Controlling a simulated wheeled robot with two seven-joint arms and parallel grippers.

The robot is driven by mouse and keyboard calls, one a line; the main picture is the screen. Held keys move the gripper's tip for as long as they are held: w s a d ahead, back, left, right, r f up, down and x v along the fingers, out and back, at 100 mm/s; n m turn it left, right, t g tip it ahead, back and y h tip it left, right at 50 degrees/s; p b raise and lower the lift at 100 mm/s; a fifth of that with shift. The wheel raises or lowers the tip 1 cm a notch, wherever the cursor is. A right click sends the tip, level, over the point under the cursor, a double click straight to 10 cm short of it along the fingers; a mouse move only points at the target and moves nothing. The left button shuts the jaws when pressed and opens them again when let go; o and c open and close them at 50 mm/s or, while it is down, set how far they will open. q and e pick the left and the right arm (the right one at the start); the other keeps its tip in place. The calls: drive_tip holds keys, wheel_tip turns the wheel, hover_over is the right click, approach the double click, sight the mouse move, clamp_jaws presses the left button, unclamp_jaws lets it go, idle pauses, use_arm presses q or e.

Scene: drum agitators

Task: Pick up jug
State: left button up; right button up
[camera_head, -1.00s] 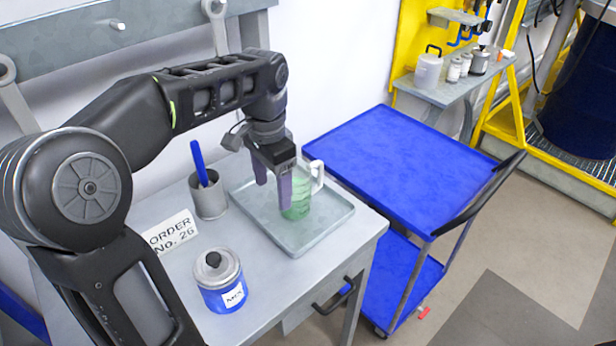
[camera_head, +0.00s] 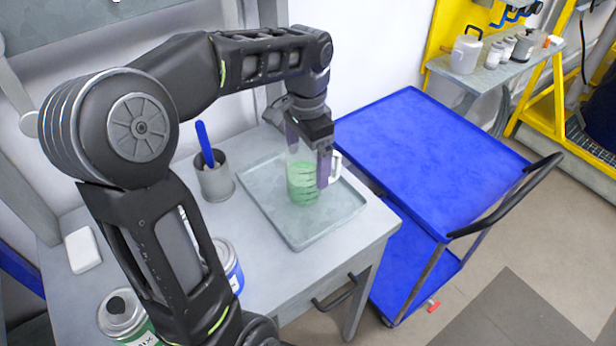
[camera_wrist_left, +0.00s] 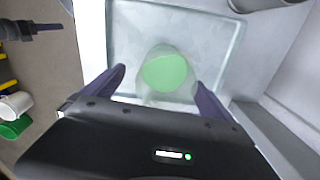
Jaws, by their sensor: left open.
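The jug (camera_head: 303,188) is clear, with a white handle and green liquid in it. It stands upright on a grey metal tray (camera_head: 262,217) on the workbench. My left gripper (camera_head: 309,163) points down at the jug's upper part, its purple fingers open. In the left wrist view, the jug (camera_wrist_left: 166,74) lies between the two fingertips (camera_wrist_left: 160,80), with the right finger close to its wall. I cannot tell whether either finger touches it. My right gripper cannot be made out in these views.
A grey cup (camera_head: 215,183) with a blue-handled tool stands left of the tray. A blue-labelled can (camera_head: 232,268) is partly behind my arm, and a green-labelled can (camera_head: 124,318) is at the front left. A blue cart (camera_head: 432,150) with a clear top adjoins the bench on the right.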

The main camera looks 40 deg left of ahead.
use_arm(q)
drive_tip(key=shift+f, duration=0.1)
wheel_tip(320, 180, down, 5)
drive_tip(key=shift+f+p, duration=0.1)
drive_tip(key=shift+p, duration=0.5)
drive_tip(key=shift+c, duration=0.4)
drive_tip(key=shift+d, duration=0.1)
drive_tip(key=c, duration=1.8)
drive_tip(key=shift+r, duration=0.35)
drive_tip(key=shift+r+b, duration=0.5)
drive_tip(key=shift+r, duration=4.25)
